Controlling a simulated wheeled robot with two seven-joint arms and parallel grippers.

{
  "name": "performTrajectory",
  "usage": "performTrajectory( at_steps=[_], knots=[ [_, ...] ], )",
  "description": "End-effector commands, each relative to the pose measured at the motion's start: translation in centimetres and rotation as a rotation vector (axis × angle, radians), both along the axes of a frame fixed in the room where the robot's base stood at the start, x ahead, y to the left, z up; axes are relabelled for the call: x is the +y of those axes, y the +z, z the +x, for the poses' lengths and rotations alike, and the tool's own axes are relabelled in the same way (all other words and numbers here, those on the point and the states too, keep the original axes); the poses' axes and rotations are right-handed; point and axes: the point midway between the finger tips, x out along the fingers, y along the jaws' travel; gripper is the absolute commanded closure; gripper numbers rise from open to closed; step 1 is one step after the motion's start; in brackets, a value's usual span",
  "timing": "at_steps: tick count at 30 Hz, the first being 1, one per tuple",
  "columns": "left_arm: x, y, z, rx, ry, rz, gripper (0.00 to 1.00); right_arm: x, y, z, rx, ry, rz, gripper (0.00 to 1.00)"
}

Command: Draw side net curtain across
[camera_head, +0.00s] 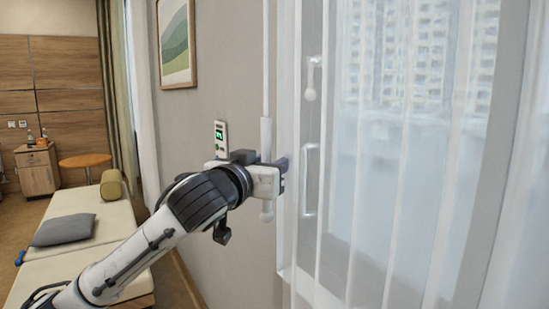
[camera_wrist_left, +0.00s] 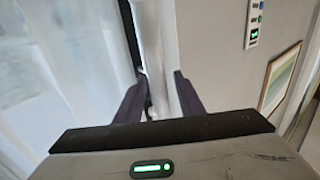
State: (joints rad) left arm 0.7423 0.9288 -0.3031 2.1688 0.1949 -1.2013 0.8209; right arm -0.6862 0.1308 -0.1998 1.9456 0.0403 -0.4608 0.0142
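The sheer white net curtain (camera_head: 376,200) hangs in folds over the window on the right of the head view. It also shows at the left of the left wrist view (camera_wrist_left: 60,70). A white draw wand (camera_head: 266,135) hangs upright at the curtain's left edge, with a thicker grip section. My left gripper (camera_head: 281,168) is level with this grip, which partly hides behind the hand. In the left wrist view the wand (camera_wrist_left: 150,45) stands between the two dark fingers (camera_wrist_left: 160,90), which are spread apart. Finger contact is unclear. My right gripper is out of view.
A wall unit with a green display (camera_head: 219,134) is just behind the left wrist, below a framed picture (camera_head: 176,42). The window has a white handle (camera_head: 310,180). A bench with a grey cushion (camera_head: 63,230) stands at lower left.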

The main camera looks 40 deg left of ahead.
Motion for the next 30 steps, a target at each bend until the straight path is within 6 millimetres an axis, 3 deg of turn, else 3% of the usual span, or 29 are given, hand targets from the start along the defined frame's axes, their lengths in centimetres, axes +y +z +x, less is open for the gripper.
performTrajectory(
  at_steps=[12,18,26,30],
  knots=[
    [0.2,0.0,0.9,0.000,-0.001,0.001,0.67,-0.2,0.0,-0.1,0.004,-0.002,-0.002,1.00],
    [0.2,-0.1,0.9,0.000,-0.001,0.001,1.00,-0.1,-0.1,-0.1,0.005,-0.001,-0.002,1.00],
    [0.2,0.0,1.1,0.001,-0.003,0.001,1.00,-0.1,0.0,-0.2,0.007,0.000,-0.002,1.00],
    [0.4,0.1,2.2,0.004,-0.017,-0.002,1.00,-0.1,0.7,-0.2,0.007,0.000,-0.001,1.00]
  ],
)
